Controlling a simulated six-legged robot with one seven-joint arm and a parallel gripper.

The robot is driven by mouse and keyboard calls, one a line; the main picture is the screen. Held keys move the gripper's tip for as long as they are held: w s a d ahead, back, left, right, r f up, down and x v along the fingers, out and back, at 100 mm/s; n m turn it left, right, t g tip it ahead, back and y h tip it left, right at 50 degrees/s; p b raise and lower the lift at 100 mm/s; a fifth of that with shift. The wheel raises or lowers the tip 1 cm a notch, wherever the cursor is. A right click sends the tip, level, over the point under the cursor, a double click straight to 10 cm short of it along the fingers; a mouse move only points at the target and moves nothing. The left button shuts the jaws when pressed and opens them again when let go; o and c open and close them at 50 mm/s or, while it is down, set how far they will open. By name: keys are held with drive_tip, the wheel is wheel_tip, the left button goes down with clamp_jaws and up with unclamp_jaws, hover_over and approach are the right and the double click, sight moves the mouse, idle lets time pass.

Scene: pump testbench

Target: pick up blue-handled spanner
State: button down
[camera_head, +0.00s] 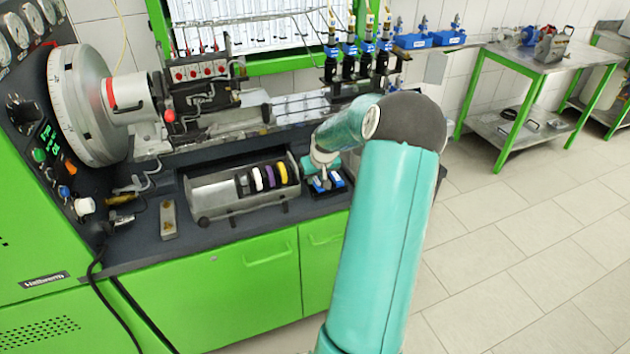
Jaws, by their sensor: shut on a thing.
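My teal arm reaches over the right end of the green bench, with its wrist bent down to the bench top. My gripper (324,177) is small and partly hidden by my wrist. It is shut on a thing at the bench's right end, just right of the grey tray. Blue parts (333,184) show right at the fingertips, fitting the blue-handled spanner. Its shape and full length are too small to make out, and I cannot tell whether it is clear of the bench top.
A grey metal tray (262,207) with several coloured rings stands left of my gripper. A small metal block (168,219) lies farther left. The test machine's large disc (87,105) and blue-topped injectors (349,49) stand behind. The tiled floor (520,245) at right is clear.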

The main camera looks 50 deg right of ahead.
sight(316, 180)
drive_tip(key=shift+r, duration=0.55)
wheel_tip(316, 180, up, 3)
drive_tip(key=shift+f, duration=0.1)
drive_tip(key=s+a+r, duration=0.2)
drive_tip(key=a+r, duration=0.2)
drive_tip(key=a, duration=0.2)
drive_tip(key=s+a+r, duration=0.2)
drive_tip(key=a+r, duration=0.3)
drive_tip(key=a, duration=0.2)
drive_tip(key=shift+s+r, duration=0.3)
drive_tip(key=shift+s, duration=0.1)
drive_tip(key=shift+a, duration=0.1)
